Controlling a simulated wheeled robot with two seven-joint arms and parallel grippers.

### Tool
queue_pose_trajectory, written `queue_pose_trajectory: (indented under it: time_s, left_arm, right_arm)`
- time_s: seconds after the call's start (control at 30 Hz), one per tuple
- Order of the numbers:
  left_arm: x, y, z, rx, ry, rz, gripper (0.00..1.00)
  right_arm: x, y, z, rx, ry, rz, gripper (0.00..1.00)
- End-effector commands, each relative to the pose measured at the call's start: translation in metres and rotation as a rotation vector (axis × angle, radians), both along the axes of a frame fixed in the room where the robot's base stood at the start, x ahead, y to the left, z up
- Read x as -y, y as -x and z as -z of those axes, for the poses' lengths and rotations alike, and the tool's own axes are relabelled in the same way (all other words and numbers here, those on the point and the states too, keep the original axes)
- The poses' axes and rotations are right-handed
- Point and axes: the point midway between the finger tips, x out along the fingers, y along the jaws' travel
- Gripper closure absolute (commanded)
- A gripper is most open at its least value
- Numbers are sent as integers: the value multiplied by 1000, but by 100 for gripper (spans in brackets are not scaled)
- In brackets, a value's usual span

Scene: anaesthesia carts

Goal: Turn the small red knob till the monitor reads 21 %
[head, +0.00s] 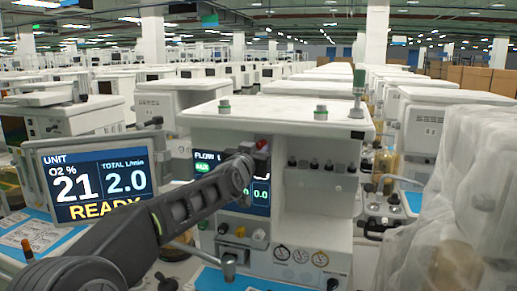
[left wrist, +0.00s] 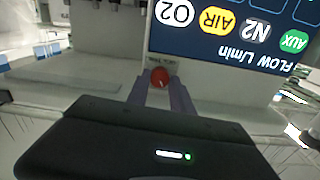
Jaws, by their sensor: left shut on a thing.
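The monitor (head: 98,180) at the left of the head view reads O2 21 %, total 2.0 L/min, and READY in yellow. The small red knob (head: 262,145) is on the white cart's front, by the upper right of the flow screen. It also shows in the left wrist view (left wrist: 160,77), between the tips of my left gripper (left wrist: 161,90). The gripper is shut on the knob. In the head view my left gripper (head: 252,155) partly hides the knob and the flow screen. My right gripper is not in view.
The white anaesthesia cart (head: 295,115) stands in front of me, with the flow screen (head: 208,163), gauges and small knobs on its face. A plastic-wrapped unit (head: 460,200) stands close on the right. Rows of similar carts fill the hall behind.

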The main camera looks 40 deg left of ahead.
Motion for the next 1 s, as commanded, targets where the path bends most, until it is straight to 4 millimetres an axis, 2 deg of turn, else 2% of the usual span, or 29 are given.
queue_pose_trajectory:
  time_s: [0.03, 0.07, 0.3, 0.67, 0.77, 1.0]
  left_arm:
    - [0, 0, 0, 0, 0, 0, 100]
    - [0, 0, 0, 0, 1, 0, 70]
    - [0, 0, 0, 0, 1, 0, 51]
    - [1, 5, 0, 2, 0, -1, 51]
    - [5, 16, 0, 2, 0, -1, 51]
    - [18, 53, 2, 2, -1, -1, 51]
  right_arm:
    - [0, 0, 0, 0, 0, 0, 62]
    - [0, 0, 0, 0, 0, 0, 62]
    - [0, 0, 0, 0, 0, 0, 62]
    - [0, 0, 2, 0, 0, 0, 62]
    - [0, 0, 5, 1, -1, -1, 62]
    - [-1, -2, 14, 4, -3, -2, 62]
